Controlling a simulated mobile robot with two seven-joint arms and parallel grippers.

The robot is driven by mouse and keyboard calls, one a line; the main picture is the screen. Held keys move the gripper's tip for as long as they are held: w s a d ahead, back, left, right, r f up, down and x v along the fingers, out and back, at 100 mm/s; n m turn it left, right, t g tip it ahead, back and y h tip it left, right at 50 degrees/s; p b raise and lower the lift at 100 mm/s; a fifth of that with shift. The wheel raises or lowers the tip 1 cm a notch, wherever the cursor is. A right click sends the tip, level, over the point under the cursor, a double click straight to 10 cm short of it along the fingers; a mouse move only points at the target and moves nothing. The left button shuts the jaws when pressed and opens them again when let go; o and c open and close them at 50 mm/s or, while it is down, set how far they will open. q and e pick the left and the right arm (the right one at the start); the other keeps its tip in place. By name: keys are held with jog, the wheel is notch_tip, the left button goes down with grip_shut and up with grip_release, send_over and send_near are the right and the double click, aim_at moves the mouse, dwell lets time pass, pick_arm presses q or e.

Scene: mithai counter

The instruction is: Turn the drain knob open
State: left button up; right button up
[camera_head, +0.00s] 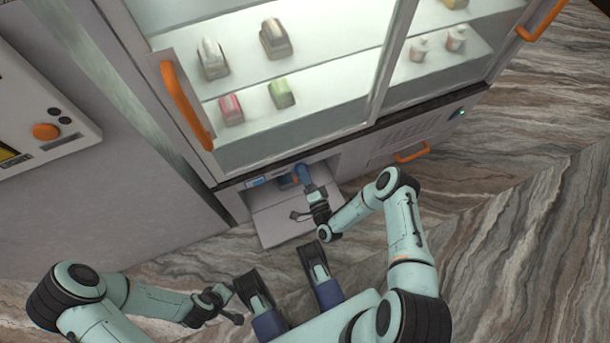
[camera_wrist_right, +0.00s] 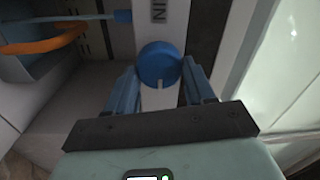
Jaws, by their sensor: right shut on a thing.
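The round blue drain knob (camera_wrist_right: 160,63) sits on a pale upright panel (camera_wrist_right: 174,20) in the right wrist view, below dark lettering of which "IN" shows. A pale mark on the knob runs straight down in that view. My right gripper (camera_wrist_right: 161,84) has one blue finger on each side of the knob and is shut on it. In the head view my right gripper (camera_head: 300,177) reaches into the low opening under the display case, and the knob is hidden there. My left gripper (camera_head: 224,292) hangs over the floor, away from the case; its fingers are too small to read.
A fold-down flap (camera_head: 285,221) lies open below the opening. The glass case above holds several sweets and has an orange handle (camera_head: 186,105). In the wrist view an orange hose (camera_wrist_right: 42,45) and a blue rod (camera_wrist_right: 60,19) lie left of the knob. Floor right of the case is clear.

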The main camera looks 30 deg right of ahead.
jog(key=shift+s+a, duration=0.1)
dwell(0.4)
jog(key=o, duration=1)
pick_arm(q)
jog(key=shift+s+f, duration=0.1)
jog(key=shift+s, duration=0.05)
pick_arm(e)
jog(key=shift+o, duration=0.2)
